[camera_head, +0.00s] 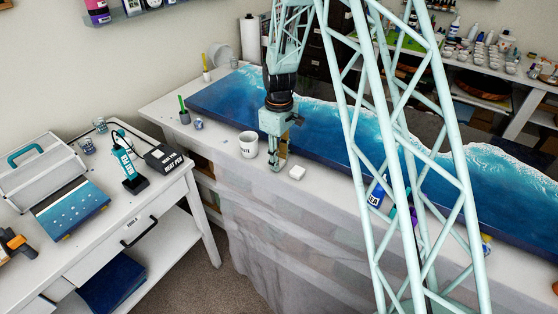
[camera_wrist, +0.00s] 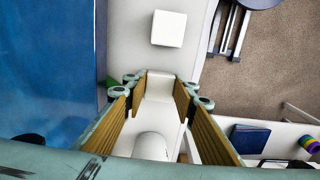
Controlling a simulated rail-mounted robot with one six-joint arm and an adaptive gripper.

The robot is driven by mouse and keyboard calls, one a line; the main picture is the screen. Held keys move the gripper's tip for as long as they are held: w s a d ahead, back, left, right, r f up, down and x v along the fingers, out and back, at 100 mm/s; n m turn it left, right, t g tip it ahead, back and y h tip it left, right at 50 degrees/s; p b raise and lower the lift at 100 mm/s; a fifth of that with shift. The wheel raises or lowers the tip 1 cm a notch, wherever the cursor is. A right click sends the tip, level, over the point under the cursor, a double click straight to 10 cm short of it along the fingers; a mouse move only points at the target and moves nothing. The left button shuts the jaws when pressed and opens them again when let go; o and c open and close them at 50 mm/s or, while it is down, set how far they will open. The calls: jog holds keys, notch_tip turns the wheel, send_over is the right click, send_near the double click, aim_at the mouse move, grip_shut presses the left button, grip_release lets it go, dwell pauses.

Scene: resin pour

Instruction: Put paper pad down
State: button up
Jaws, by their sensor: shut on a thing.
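My gripper (camera_head: 279,160) points down just above the white bench at its front edge. Its tan-padded jaws are shut on a white paper pad, which shows as a pale flat shape (camera_wrist: 160,86) between the fingertips in the wrist view. The jaws and the steep view hide most of the pad. Its height over the bench top is hard to tell.
A white mug (camera_head: 248,145) stands close to the left of my gripper. A small white block (camera_head: 297,172) lies just to its right and shows as a square in the wrist view (camera_wrist: 168,28). The blue resin panel (camera_head: 225,93) lies behind.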

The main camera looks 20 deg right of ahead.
jog(key=shift+f, duration=0.15)
jog(key=o, duration=0.9)
jog(key=shift+r, duration=0.25)
jog(key=shift+r+p, duration=0.4)
jog(key=shift+r, duration=5.55)
jog(key=shift+s+r, duration=0.1)
jog(key=shift+r, duration=0.05)
